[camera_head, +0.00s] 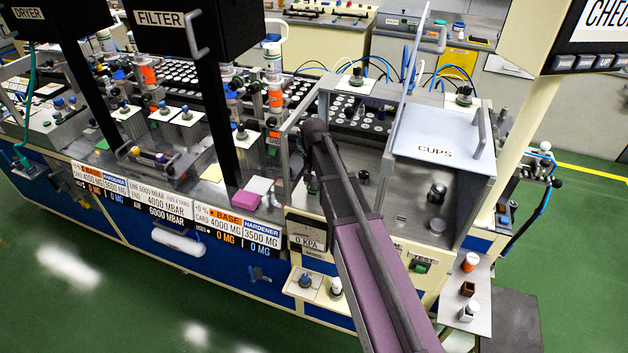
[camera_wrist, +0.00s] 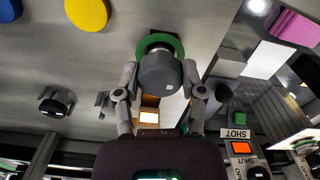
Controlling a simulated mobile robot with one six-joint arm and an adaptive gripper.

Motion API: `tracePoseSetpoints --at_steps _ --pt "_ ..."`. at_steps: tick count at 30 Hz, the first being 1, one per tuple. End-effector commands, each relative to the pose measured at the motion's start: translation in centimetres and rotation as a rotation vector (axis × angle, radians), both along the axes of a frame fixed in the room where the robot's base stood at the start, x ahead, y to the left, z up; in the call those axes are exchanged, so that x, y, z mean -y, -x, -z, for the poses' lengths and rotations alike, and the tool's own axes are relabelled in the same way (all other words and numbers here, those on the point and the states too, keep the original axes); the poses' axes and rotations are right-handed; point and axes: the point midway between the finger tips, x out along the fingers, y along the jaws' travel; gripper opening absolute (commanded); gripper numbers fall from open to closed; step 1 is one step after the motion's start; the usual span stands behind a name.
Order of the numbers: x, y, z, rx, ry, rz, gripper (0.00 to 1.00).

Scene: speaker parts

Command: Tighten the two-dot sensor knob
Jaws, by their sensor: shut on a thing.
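A dark grey round knob (camera_wrist: 160,74) with a green ring (camera_wrist: 146,45) behind it stands out from the grey panel in the wrist view. My gripper (camera_wrist: 160,84) is shut on this knob, with one finger on its left side and one on its right. No dots can be made out on the knob, so I cannot tell whether it is the two-dot one. In the head view my purple arm reaches into the machine's bench, and the gripper and the held knob are hidden.
Yellow (camera_wrist: 87,12) and blue (camera_wrist: 12,8) discs and a black knob (camera_wrist: 57,102) lie left of my gripper in the wrist view. A SHOT label (camera_wrist: 237,133) and pink block (camera_wrist: 294,27) are right. The CUPS cover (camera_head: 445,129) stands beside my arm.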

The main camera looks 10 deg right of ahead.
Motion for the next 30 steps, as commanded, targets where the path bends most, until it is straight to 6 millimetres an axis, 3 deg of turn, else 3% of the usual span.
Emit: tracePoseSetpoints --at_steps 12,13,16,30 --pt "-0.03 -0.06 -0.06 0.001 -0.001 0.011 0.05" --pt "-0.03 -0.06 -0.06 0.001 -0.001 0.011 0.55" --pt "-0.03 -0.06 -0.05 0.001 -0.001 0.011 0.85" --pt "-0.01 -0.03 -0.02 0.001 0.0 0.007 0.87"
